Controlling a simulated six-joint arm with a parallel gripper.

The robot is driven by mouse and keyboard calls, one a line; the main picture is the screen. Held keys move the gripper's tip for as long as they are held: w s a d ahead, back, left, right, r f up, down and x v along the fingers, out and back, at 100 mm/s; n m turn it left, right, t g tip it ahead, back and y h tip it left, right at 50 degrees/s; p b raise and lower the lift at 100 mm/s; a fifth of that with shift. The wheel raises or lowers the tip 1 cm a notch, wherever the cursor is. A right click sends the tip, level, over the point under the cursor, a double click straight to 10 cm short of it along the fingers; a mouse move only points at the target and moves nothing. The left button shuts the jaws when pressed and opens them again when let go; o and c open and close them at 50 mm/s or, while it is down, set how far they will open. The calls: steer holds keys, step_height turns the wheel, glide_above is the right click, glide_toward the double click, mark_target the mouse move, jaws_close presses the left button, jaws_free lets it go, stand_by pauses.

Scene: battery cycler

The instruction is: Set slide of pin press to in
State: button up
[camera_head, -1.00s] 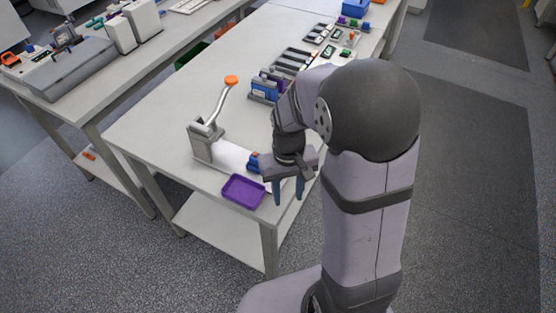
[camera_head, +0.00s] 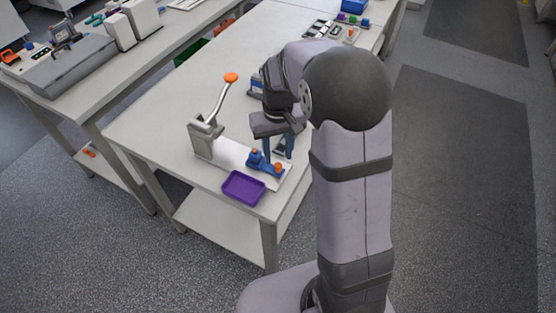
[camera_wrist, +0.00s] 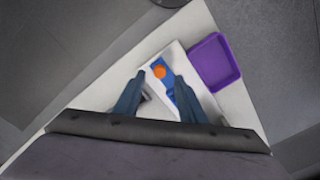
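The pin press (camera_head: 228,153) stands on the near end of the table, with a white base and a grey lever column. Its lever (camera_head: 219,100) is raised and ends in an orange knob. The blue slide (camera_head: 264,166) sits at the base's right end, away from the column, with a small orange knob (camera_head: 278,167). In the wrist view the slide's orange knob (camera_wrist: 159,72) appears between the fingertips, with blue around it. My gripper (camera_head: 278,155) is open, fingers pointing down over the slide's right part. I cannot tell whether the fingers touch it.
A purple tray (camera_head: 243,188) lies in front of the press at the table's edge; it also shows in the wrist view (camera_wrist: 214,62). A blue item (camera_head: 257,86) is behind my arm. The table left of the press is clear.

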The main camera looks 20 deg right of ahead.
mark_target(277, 164)
steer(key=shift+f+p, duration=0.4)
steer(key=shift+f, duration=1.8)
jaws_close()
steer(key=shift+w, duration=0.1)
